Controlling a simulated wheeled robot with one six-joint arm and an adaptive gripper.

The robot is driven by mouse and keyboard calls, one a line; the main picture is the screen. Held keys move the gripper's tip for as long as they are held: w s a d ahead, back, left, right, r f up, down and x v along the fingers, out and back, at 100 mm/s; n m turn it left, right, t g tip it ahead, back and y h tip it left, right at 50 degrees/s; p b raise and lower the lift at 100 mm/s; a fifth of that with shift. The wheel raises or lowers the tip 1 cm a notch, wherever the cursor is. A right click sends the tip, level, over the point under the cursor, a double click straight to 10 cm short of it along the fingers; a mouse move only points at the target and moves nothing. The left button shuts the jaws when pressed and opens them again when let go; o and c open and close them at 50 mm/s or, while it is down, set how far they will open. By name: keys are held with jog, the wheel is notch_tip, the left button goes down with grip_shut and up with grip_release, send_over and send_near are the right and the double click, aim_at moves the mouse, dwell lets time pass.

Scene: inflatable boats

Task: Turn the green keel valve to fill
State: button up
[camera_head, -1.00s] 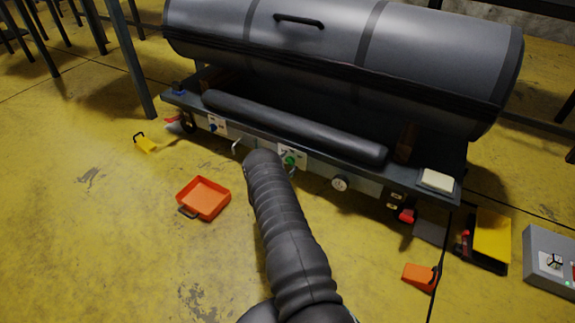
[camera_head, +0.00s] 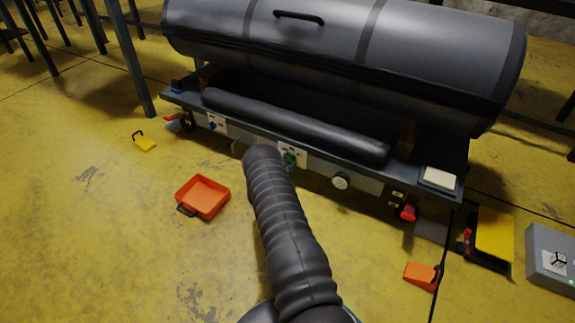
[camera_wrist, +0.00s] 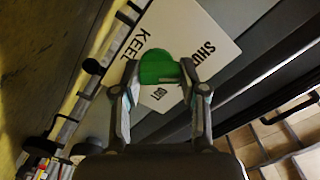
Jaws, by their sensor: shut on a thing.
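The green keel valve (camera_head: 289,159) sits on a white label plate on the front of the trailer-like stand, just past the end of my arm. In the wrist view the green valve (camera_wrist: 158,67) lies between the two fingertips of my gripper (camera_wrist: 160,79), which is shut on it. The white plate (camera_wrist: 212,38) reads KEEL and SHU, with part of its lettering covered by the valve and fingers. The plate looks tilted in the wrist view. In the head view my arm hides most of the gripper.
A round gauge (camera_head: 340,181) is right of the valve. A grey inflatable roll (camera_head: 290,124) lies above. An orange tray (camera_head: 204,193) and an orange object (camera_head: 421,275) lie on the yellow floor.

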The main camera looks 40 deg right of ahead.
jog(key=m+b, duration=0.2)
jog(key=m, duration=0.1)
jog(key=shift+f+m, duration=0.1)
jog(key=shift+m, duration=0.2)
jog(key=m, duration=0.4)
jog(key=shift+m, duration=0.3)
jog(key=o, duration=1.1)
jog(key=shift+s+d, duration=0.1)
jog(key=shift+o, duration=0.2)
jog(key=shift+s+a, duration=0.1)
jog(key=shift+a, duration=0.45)
jog(key=v, duration=1.1)
